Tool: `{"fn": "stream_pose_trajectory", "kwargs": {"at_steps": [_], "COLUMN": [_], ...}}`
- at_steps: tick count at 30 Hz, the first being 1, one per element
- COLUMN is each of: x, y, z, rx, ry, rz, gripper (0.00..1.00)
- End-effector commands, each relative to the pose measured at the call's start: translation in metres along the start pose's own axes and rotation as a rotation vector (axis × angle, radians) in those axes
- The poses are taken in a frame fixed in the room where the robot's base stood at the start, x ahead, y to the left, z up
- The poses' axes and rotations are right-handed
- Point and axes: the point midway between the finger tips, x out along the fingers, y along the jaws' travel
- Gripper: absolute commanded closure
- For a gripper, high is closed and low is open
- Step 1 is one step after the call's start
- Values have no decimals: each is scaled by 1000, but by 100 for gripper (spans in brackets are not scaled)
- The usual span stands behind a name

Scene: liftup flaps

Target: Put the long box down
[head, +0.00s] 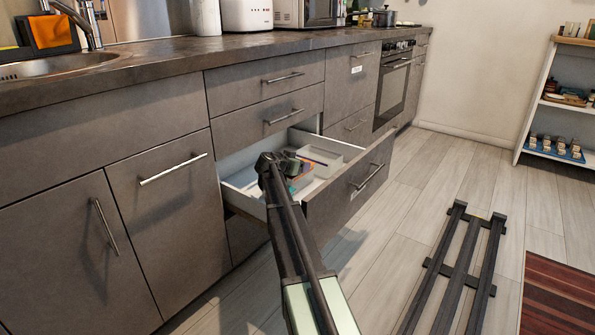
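A drawer (238,199) in the lower cabinets is pulled open. My arm reaches over it, and my gripper (284,166) is at or just above its inside, toward the left and middle. A pale box (319,160) is at the right of the drawer, and a second pale box (301,184) is nearer the drawer front, beside my gripper. Small orange and green items show by the gripper. I cannot tell which box is the long one, or whether my gripper holds one. The fingertips are too small and partly hidden by the arm.
The drawer front (352,190) stands out into the room. The countertop (185,57) above carries appliances, with an oven (392,88) farther along. A dark slatted frame (458,265) is on the floor at right, near a striped rug (556,297). A shelf (560,105) stands at far right.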

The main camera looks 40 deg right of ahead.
Motion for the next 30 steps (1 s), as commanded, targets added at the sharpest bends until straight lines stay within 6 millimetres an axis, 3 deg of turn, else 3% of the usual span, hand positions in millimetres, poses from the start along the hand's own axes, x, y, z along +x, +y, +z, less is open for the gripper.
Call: {"fn": "stream_pose_trajectory", "kwargs": {"at_steps": [5, 6, 11, 21, 30], "x": [1, 1, 1, -2, -62], "y": [0, 0, 0, 0, 1], "z": [3, 3, 2, -4, -5], "rx": [0, 0, 0, 0, -1], "ry": [0, 0, 0, 0, 1], "rz": [0, 0, 0, 0, -2], "gripper": [71, 31, 7, 7, 7]}}
